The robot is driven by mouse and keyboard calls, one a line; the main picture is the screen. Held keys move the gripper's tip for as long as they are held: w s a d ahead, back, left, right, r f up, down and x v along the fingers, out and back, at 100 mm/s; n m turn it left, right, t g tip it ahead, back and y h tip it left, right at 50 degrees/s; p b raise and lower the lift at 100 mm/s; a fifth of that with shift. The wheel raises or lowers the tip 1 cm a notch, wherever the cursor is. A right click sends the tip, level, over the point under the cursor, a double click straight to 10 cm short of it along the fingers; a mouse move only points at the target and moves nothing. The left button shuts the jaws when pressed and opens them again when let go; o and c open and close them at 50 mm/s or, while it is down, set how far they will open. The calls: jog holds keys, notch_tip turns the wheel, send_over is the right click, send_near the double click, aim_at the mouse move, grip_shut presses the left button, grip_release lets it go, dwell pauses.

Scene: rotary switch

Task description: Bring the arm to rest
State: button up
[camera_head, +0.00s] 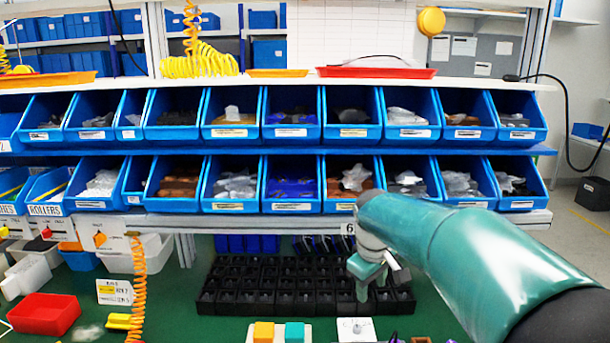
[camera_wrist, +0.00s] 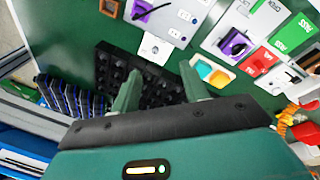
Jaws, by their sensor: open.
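My gripper (camera_head: 374,279) hangs over the black compartment tray in the head view, at the end of my teal arm that reaches in from the lower right. In the wrist view, its two green fingers (camera_wrist: 158,88) are spread apart, with nothing between them. A grey panel with a purple rotary switch (camera_wrist: 150,10) shows at the top of the wrist view. Another panel with a purple part and a dark knob (camera_wrist: 236,44) lies to its right. Both are apart from the gripper. In the head view, the panels are mostly below the frame's lower edge.
The black tray (camera_head: 250,297) stands on the green table (camera_head: 180,290). Two rows of blue bins (camera_head: 291,185) line the back. A yellow and a teal block (camera_head: 295,332) sit at the front. A red bin (camera_head: 43,314) and an orange coiled hose (camera_head: 138,290) are at left.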

jog(key=s+d+r+m+t+y, duration=0.1)
jog(key=s+m+t, duration=0.2)
jog(key=s, duration=2.3)
jog(key=m, duration=0.4)
jog(key=shift+r+m, duration=0.3)
